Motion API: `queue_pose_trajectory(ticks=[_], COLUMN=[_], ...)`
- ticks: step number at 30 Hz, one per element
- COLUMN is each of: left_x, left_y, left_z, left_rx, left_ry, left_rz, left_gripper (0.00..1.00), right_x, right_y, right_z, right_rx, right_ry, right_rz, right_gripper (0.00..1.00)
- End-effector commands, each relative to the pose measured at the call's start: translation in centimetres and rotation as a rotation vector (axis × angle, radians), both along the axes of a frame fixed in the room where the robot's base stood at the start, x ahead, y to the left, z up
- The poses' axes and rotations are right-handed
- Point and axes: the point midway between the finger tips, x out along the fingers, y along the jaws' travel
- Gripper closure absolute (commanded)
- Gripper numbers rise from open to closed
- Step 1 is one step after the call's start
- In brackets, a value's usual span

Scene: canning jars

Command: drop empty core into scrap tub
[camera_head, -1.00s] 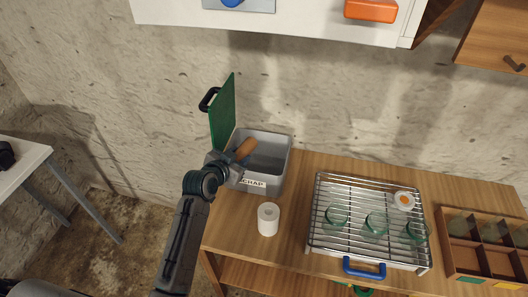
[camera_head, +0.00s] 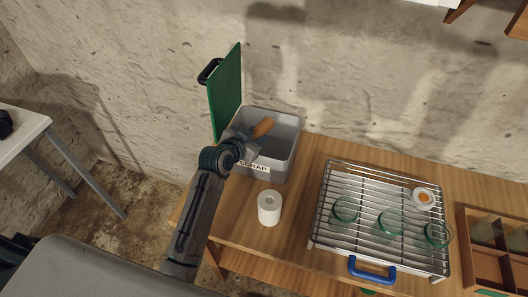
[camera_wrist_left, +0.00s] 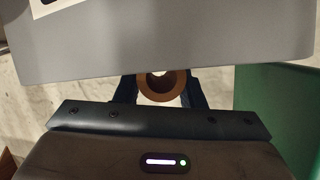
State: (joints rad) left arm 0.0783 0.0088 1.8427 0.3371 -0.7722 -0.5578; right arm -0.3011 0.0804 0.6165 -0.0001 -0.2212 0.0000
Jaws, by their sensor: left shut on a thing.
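My left gripper (camera_head: 248,138) is shut on an empty brown cardboard core (camera_head: 263,127) above the scrap tub's left part in the head view. The left wrist view shows the core (camera_wrist_left: 163,88) end-on, a hollow ring between the two fingers. The scrap tub (camera_head: 290,137) is a grey open bin with a SCRAP label, on the wooden bench against the wall. Its green lid (camera_head: 226,92) stands raised at the left with a black handle. My wrist hides part of the tub's front left. I do not see my right gripper.
A white paper roll (camera_head: 269,208) stands on the bench in front of the tub. A wire rack (camera_head: 365,240) with a blue handle holds glass jars and a small white item with an orange centre. A wooden divided box (camera_head: 490,262) is at the right.

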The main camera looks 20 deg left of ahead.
Motion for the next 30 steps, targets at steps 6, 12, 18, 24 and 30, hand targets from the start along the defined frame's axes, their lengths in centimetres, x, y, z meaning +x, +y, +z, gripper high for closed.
queue_pose_trajectory(ticks=[6,12,18,24,30], left_x=[0.0,0.0,0.0,-0.5,-3.2], left_y=[0.0,0.0,0.0,0.1,0.9], left_z=[-0.3,-0.3,-0.3,-0.2,0.7], left_rx=[0.0,0.0,0.0,0.001,0.003], left_ry=[0.0,0.0,0.0,0.0,-0.001], left_rz=[0.0,0.0,0.0,0.0,0.0], left_gripper=[0.85,0.43,0.39,0.39,0.39], right_x=[1.7,0.5,-0.3,-0.1,0.3], right_y=[-0.2,-0.2,-0.2,0.0,0.3], right_z=[-0.1,-0.2,-0.2,-0.4,-1.4], right_rx=[-0.002,-0.002,-0.002,0.0,0.003], right_ry=[-0.024,-0.01,0.002,0.0,-0.005], right_rz=[0.002,0.002,0.001,0.0,0.0], right_gripper=[0.39,0.39,0.39,0.39,0.39])
